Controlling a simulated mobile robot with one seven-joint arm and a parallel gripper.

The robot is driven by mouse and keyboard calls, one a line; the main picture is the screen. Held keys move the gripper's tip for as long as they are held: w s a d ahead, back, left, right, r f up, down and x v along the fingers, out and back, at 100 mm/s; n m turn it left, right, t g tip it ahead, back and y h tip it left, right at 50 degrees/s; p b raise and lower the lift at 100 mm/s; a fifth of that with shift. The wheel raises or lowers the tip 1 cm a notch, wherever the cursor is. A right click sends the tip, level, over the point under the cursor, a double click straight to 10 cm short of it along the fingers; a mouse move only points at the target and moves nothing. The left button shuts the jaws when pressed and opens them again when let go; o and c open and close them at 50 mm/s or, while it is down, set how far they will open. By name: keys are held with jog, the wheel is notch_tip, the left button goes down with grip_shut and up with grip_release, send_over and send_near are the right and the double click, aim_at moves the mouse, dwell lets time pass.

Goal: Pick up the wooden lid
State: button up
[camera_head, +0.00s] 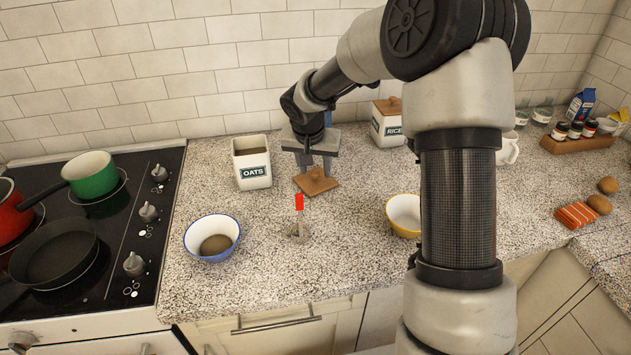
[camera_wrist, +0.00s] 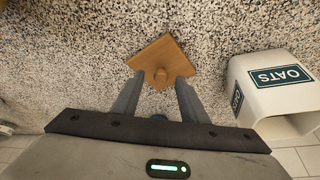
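The wooden lid (camera_head: 316,183), a square brown plate with a small knob, lies on the speckled counter in front of the OATS canister's right side. It also shows in the wrist view (camera_wrist: 161,52), turned like a diamond. My gripper (camera_head: 316,168) points down above the lid. In the wrist view my gripper (camera_wrist: 159,78) has its two fingers apart, with the knob between their tips and clear space on both sides. The fingers hold nothing. I cannot tell how far above the lid the tips are.
The open white OATS canister (camera_head: 252,163) stands close left of my gripper. A RICE canister (camera_head: 388,125) with its own wooden lid stands behind right. A blue-rimmed bowl (camera_head: 212,238), a yellow-rimmed bowl (camera_head: 403,215) and a small red-topped object (camera_head: 299,203) are nearer the front.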

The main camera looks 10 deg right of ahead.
jog(key=shift+w+f, duration=0.25)
jog(key=shift+f, duration=0.35)
grip_shut()
